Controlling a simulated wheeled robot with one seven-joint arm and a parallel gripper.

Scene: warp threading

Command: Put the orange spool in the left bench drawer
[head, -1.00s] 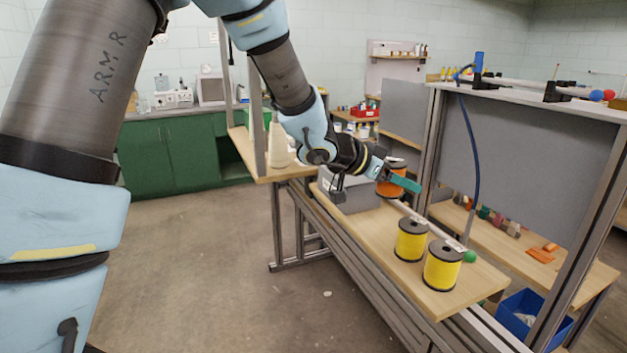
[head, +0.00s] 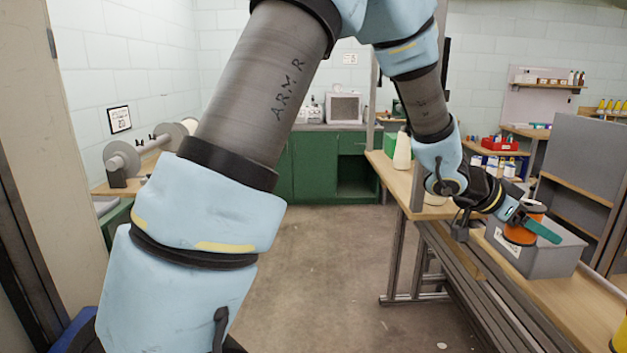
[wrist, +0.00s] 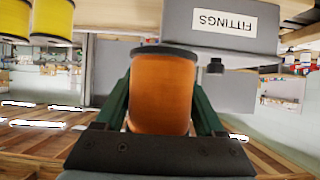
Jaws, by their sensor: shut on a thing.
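The orange spool (head: 524,226) has black end discs and is held in my gripper (head: 535,222), in front of the grey box in the head view. In the wrist view the spool (wrist: 161,92) stands between the two green fingers of my gripper (wrist: 160,95), which is shut on it. In the head view a green cabinet (head: 313,162) stands against the back wall, with an open dark recess at its right. I cannot tell whether any drawer in view is the left bench drawer.
The grey box (head: 552,262), labelled FITTINGS in the wrist view (wrist: 222,20), sits on the wooden bench (head: 570,300). Yellow spools (wrist: 52,18) show at the wrist view's upper left. The floor (head: 330,270) in the middle is clear.

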